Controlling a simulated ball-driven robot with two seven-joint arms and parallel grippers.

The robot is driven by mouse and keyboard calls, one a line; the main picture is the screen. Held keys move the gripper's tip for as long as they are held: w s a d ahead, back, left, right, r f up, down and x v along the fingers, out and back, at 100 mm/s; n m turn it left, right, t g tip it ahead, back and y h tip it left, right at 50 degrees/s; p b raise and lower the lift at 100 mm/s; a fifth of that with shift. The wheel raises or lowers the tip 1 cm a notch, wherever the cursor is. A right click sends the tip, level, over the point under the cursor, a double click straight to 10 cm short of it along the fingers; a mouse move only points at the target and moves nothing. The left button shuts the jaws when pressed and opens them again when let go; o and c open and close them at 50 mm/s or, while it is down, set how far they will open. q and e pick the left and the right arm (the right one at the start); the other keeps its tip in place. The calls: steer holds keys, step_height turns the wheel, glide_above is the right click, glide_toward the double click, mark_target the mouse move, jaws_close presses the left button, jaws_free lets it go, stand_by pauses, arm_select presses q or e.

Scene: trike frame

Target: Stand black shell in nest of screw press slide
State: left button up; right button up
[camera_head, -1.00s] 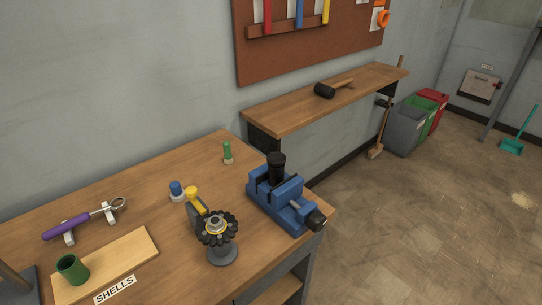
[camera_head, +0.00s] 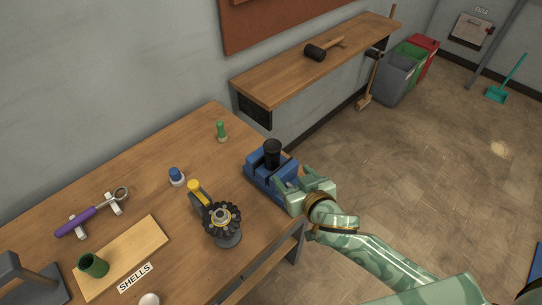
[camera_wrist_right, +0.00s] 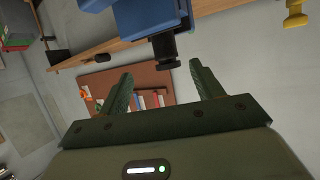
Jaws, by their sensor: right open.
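The black shell (camera_head: 272,153) stands upright in the blue screw press (camera_head: 258,174) near the table's right end. How deep it sits in the slide's nest cannot be seen. My right gripper (camera_head: 293,180) is open and empty at the press's near right end, its fingers hiding the screw end in the head view. In the right wrist view, the press's black knob (camera_wrist_right: 165,50) lies ahead, in the gap between the spread fingertips (camera_wrist_right: 161,74). Contact with the knob cannot be told. My left gripper is out of view.
A black toothed part on a stand (camera_head: 222,220) is left of my right arm. A green shell (camera_head: 93,265) stands on the SHELLS board (camera_head: 150,242). A mallet (camera_head: 318,50) lies on the wall shelf.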

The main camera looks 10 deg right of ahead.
mark_target(275, 159)
steer(key=x, duration=0.6)
steer(key=shift+w+f+b, duration=0.1)
steer(key=shift+b, duration=0.25)
steer(key=x, duration=0.2)
steer(key=a+x, duration=0.1)
steer(key=x, duration=0.2)
steer(key=shift+w+b, duration=0.15)
steer(key=shift+b, duration=0.25)
steer(key=shift+c, duration=0.7)
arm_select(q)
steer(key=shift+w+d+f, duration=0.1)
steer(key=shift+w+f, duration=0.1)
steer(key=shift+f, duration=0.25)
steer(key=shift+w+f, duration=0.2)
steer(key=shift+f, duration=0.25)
arm_select(e)
jaws_close()
